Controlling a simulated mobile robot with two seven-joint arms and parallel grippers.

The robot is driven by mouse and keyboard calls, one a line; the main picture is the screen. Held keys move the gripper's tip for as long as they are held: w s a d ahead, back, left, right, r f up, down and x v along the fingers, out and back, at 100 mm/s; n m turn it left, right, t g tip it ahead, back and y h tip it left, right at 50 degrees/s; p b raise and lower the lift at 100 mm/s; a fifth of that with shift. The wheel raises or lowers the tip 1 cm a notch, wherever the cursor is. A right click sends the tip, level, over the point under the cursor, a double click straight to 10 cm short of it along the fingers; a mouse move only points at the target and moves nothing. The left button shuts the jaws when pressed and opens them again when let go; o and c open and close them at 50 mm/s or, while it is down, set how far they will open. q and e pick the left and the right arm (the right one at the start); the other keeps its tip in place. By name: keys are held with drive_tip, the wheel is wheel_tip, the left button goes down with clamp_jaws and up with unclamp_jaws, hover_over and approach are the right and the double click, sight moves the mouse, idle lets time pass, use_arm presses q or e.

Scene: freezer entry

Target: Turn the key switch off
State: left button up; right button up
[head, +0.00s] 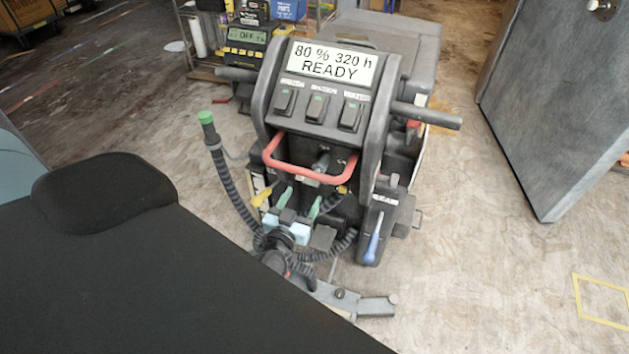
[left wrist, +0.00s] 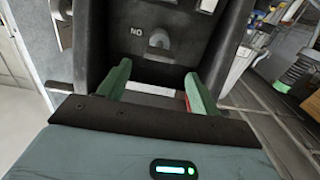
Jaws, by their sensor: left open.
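The key switch (head: 322,160) is a small dark grey knob on the machine's front panel, below three rocker switches and behind the red handle bar (head: 272,150). In the left wrist view the key (left wrist: 158,40) stands just beyond and between my fingertips, beside upside-down "ON" lettering; I cannot tell its exact turn. My left gripper (head: 303,195) has green fingers, open and empty, a little below the key in the head view. The fingers also show in the left wrist view (left wrist: 157,70), apart from the key. The display (head: 333,62) reads "80 % 320 h READY". My right gripper is not in view.
A ribbed hose (head: 228,180) with a green tip rises left of the panel. A blue-handled lever (head: 373,240) is at the lower right. A grey door-like panel (head: 560,110) stands at the right. Another unit with an "OFF" display (head: 247,36) is behind.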

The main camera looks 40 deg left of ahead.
sight(310, 185)
use_arm(q)
drive_tip(key=x, duration=0.7)
drive_tip(key=shift+w+b, duration=0.3)
drive_tip(key=shift+b, duration=0.05)
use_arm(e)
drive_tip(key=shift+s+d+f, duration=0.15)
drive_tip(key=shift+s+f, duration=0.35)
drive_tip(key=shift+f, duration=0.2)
use_arm(q)
drive_tip(key=c, duration=1)
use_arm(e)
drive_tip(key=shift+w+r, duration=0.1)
